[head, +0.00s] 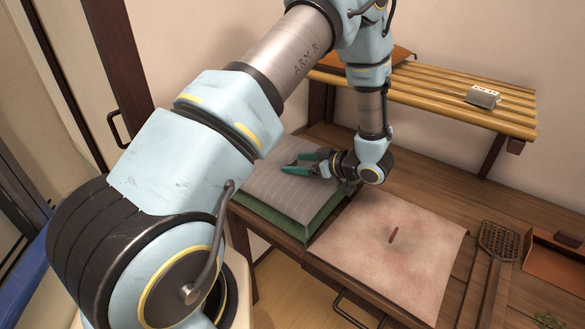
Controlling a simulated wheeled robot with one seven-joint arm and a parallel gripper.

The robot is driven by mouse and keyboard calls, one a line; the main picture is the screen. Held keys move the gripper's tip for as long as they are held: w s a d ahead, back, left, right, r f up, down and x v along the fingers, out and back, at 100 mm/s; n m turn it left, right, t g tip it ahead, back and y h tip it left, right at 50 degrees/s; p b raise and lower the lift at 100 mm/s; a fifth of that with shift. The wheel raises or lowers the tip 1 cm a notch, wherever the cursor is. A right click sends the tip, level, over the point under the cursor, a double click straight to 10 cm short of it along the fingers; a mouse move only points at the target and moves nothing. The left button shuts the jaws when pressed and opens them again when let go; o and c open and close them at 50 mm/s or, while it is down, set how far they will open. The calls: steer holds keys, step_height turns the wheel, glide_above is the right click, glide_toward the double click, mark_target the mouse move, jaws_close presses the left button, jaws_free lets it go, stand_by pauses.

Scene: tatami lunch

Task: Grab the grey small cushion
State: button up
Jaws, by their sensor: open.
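The grey cushion (262,190) with faint stripes lies flat on top of a green cushion or box (288,224), near the left end of the wooden table. My gripper (291,163) reaches in from the right, its teal fingers pointing left and spread open. My arm and gripper hide part of the cushion's right side.
A dark slotted utensil (497,245) lies farther right. Behind stands a slatted wooden shelf (430,95) bearing a small grey-white block (483,97) and a brown flat item (400,55).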

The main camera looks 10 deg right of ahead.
steer(key=shift+c, duration=0.3)
jaws_close()
stand_by(0.5)
